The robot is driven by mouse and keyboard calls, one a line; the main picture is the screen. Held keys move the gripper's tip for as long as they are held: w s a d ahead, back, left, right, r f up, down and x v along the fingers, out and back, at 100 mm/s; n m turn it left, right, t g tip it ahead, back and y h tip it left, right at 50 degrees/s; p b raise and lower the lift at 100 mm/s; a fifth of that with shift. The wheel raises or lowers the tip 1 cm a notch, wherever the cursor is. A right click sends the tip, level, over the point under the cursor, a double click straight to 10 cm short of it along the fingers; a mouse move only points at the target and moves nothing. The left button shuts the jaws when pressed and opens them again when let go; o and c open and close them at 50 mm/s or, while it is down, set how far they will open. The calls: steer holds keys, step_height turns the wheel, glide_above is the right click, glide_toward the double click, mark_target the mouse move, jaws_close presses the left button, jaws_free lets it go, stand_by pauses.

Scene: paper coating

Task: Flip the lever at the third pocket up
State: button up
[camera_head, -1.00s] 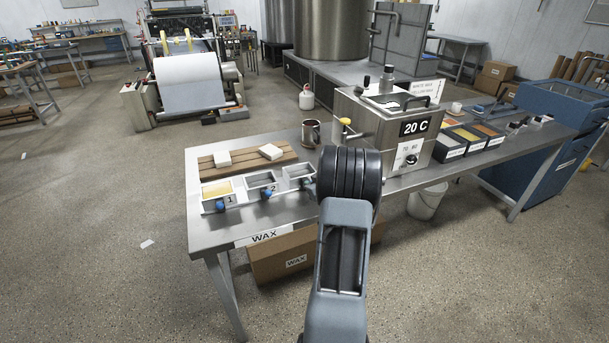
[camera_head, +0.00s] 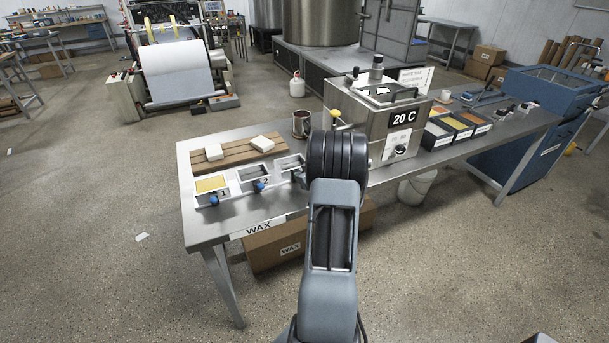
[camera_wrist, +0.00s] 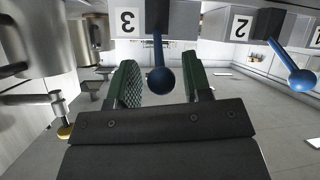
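The third pocket (camera_head: 291,161) is a small metal tray at the right of the row on the table; my arm partly covers it in the head view. Its label 3 (camera_wrist: 127,22) shows upside down in the wrist view. The third lever, with a blue ball knob (camera_wrist: 161,81), extends down the wrist picture from beside that label. My gripper (camera_wrist: 163,82) is open, its green fingers on either side of the knob with gaps visible. Whether the knob lies fully between the fingertips in depth is unclear. My gripper is hidden in the head view.
Pocket 1 (camera_head: 211,184) holds yellow wax; pocket 2 (camera_head: 252,178) is beside it. The second lever's blue knob (camera_wrist: 303,80) is at the wrist view's right. A steel cup (camera_head: 301,124) and the 20 C tank (camera_head: 376,119) stand near my arm.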

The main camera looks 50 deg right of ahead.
steer(key=shift+o, duration=0.5)
steer(key=shift+s, duration=0.1)
steer(key=v, duration=1.3)
steer(key=shift+s+r, duration=0.25)
steer(key=shift+a, duration=0.1)
